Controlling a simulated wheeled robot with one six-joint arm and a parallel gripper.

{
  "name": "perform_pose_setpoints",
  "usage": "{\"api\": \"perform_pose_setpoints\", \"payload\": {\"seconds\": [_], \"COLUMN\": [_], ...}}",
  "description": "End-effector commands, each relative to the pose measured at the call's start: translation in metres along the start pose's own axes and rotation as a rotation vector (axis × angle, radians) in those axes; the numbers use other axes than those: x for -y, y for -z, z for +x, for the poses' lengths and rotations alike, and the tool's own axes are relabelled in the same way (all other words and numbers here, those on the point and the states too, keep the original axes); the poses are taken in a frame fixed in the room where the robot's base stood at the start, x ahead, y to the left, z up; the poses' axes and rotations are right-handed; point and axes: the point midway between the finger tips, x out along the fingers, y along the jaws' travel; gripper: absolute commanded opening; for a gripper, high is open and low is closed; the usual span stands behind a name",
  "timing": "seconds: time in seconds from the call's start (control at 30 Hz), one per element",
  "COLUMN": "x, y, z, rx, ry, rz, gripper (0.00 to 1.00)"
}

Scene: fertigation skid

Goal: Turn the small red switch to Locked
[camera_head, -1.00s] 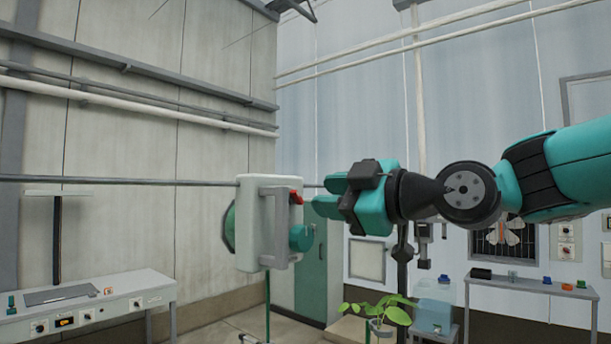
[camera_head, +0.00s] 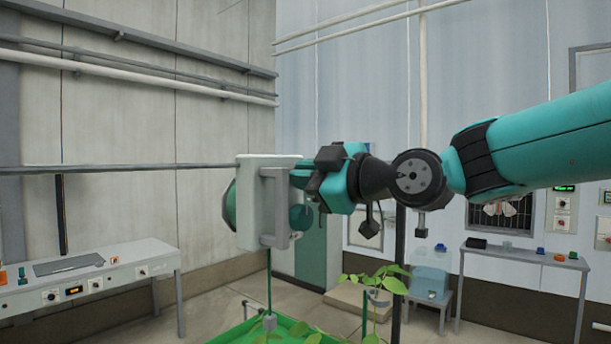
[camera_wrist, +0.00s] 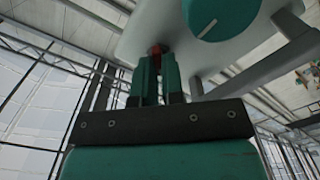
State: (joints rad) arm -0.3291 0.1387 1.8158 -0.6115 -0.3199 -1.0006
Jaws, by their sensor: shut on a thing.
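A pale box (camera_head: 248,180) hangs in the middle of the head view, with a grey handle bar (camera_head: 273,205) and a teal round knob (camera_head: 301,217) on its face. My gripper (camera_head: 300,176) reaches its upper right part. In the wrist view, the small red switch (camera_wrist: 157,49) shows as a bit of red between my gripper's fingertips (camera_wrist: 158,62), which are shut on it. Most of the switch is hidden by the fingers, so its setting cannot be read. The knob (camera_wrist: 220,14) with a white mark lies to the right of it.
The grey handle bar (camera_wrist: 294,30) also stands close to the right in the wrist view. A plant (camera_head: 375,288) and a green tray (camera_head: 235,334) are below the box. A control bench (camera_head: 90,280) stands at left, a table (camera_head: 525,258) at right.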

Motion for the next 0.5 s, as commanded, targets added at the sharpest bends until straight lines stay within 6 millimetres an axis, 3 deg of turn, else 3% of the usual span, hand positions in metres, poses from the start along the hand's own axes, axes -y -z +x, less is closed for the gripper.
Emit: {"api": "perform_pose_setpoints", "payload": {"seconds": [0.27,0.5], "x": [0.0009,0.0016], "y": [-0.0012,-0.0025], "z": [-0.0001,0.0], "rx": [-0.001,-0.003], "ry": [0.001,0.001], "rz": [0.048,0.198], "gripper": [0.0,0.0]}}
